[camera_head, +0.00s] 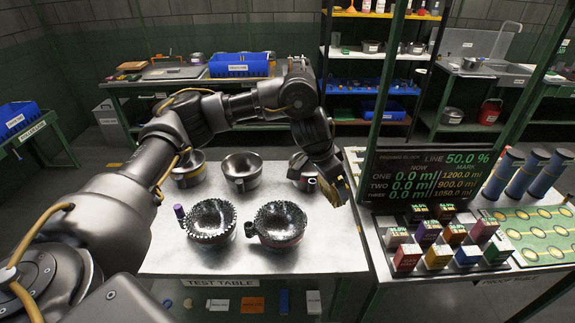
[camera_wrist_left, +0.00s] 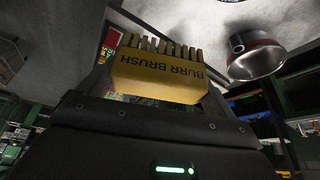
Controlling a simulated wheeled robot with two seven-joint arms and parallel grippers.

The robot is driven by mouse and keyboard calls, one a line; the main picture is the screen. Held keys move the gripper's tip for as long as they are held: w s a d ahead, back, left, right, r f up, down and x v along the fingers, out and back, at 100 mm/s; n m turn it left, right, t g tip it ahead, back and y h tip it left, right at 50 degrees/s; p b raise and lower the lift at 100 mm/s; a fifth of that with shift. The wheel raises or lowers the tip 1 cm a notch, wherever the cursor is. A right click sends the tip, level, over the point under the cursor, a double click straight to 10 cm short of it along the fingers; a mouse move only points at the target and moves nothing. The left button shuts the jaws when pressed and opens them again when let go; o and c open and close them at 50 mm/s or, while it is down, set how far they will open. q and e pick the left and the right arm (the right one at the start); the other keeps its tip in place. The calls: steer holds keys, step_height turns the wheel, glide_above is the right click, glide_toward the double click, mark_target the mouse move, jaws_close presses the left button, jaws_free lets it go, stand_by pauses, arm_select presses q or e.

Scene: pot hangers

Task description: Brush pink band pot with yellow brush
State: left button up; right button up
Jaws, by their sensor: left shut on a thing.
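My left gripper (camera_head: 334,186) is shut on the yellow brush (camera_head: 347,188), above the right side of the test table. In the left wrist view the brush (camera_wrist_left: 160,76) reads "BURR BRUSH", with its bristles pointing up in the picture. A dark pot (camera_head: 280,224) with a spiky rim and a reddish-pink band low on its side stands at the front, left of the brush and apart from it. A similar spiky-rimmed pot (camera_head: 210,220) stands to its left. A pot with a reddish band (camera_wrist_left: 256,56) shows upper right in the wrist view; I cannot tell which it is. My right gripper is not in view.
Three smoother pots stand behind: one with a yellowish band (camera_head: 188,172), a plain one (camera_head: 241,171) and one (camera_head: 302,172) partly behind my left arm. A dark display (camera_head: 428,178) and coloured blocks (camera_head: 438,257) are at right.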

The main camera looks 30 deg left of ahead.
arm_select(q)
steer(key=w+a+n+y+p, duration=0.2)
steer(key=w+a+n+p, duration=0.3)
steer(key=w+a, duration=0.25)
steer(key=s+a+f+n+y+p, duration=0.1)
steer(key=s+a+f+n+p, duration=0.1)
steer(key=a+f, duration=0.6)
steer(key=shift+s+a+f+n+t+p, duration=0.25)
steer(key=shift+s+a+n+t+p, duration=0.25)
steer(key=shift+a+n, duration=0.5)
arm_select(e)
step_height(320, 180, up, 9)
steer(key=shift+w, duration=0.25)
arm_select(q)
steer(key=shift+w+d+f, duration=0.1)
steer(key=shift+d, duration=0.1)
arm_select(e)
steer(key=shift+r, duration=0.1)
